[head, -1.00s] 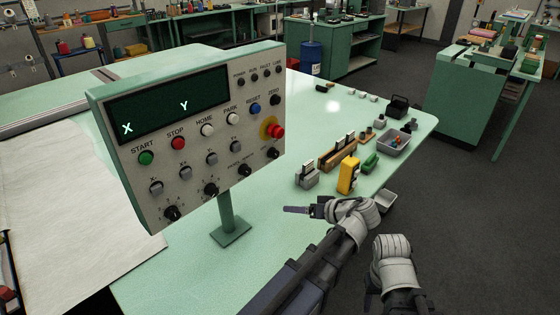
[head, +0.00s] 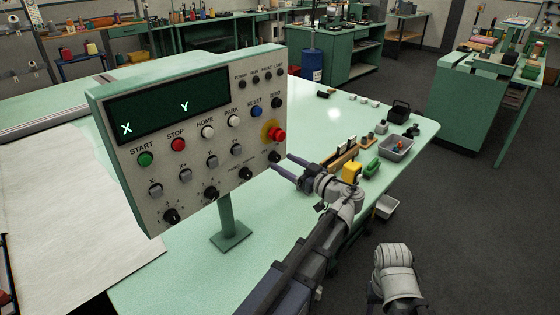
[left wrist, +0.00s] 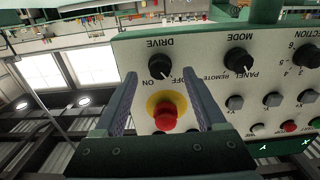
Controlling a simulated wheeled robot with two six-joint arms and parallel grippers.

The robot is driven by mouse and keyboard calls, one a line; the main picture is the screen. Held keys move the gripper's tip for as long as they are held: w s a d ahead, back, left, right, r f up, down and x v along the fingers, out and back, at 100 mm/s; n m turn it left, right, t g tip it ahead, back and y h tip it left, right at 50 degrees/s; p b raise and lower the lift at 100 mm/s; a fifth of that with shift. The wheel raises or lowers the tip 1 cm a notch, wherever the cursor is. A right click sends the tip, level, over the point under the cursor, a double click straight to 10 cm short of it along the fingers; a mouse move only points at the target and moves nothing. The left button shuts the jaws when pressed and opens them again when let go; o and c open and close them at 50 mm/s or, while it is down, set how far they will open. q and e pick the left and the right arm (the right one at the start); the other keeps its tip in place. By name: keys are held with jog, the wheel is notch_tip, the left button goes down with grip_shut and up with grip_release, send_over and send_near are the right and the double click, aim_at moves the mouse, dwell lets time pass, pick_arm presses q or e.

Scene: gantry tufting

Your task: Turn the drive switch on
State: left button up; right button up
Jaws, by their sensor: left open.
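The drive switch (head: 274,156) is a black rotary knob at the lower right corner of the grey control panel (head: 190,150). In the left wrist view, upside down, the drive switch (left wrist: 160,66) has DRIVE, ON and OFF printed around it, and its white mark points towards OFF. My left gripper (head: 280,162) is open just in front of this corner. In the left wrist view its two fingers (left wrist: 159,76) appear on either side of the knob, apart from it. My right gripper is not in view.
A red emergency button (head: 278,134) on a yellow disc sits beside the drive switch and shows between my fingers in the left wrist view (left wrist: 166,116). The mode knob (left wrist: 238,59) is nearby. A yellow tool (head: 352,172) and grey bin (head: 397,147) are on the green table.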

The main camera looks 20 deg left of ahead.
aim_at(275, 157)
pick_arm(q)
jog(key=shift+x, duration=1.45)
grip_shut()
